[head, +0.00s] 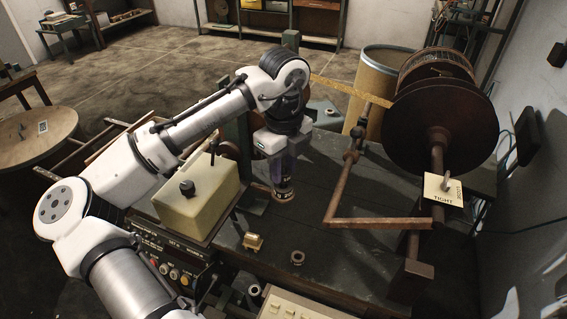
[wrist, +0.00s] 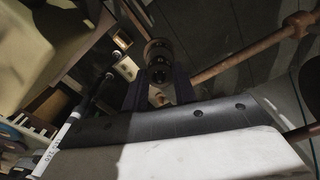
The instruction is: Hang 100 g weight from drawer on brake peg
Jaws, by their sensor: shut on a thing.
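My gripper (head: 283,188) points down over the dark workbench, left of the rusty brake lever. It is shut on a small round brownish weight, whose lower end (head: 284,196) shows under the fingertips. In the wrist view the dark, stepped round weight (wrist: 158,56) sits between the two fingers (wrist: 157,92). Its mass marking is not readable. The rusty brake lever (head: 378,223) runs across the right of the bench below the large reel (head: 438,125), apart from the gripper. I cannot clearly tell which part is the peg. A pale drawer or tray (head: 290,307) shows at the bottom edge.
A small brass block (head: 253,242) and a metal ring (head: 297,258) lie on the bench. A cream box (head: 197,196) stands left of the gripper. A TIGHT/LOOSE sign (head: 443,189) is at the reel. Bare bench top (head: 330,265) lies in front of the lever.

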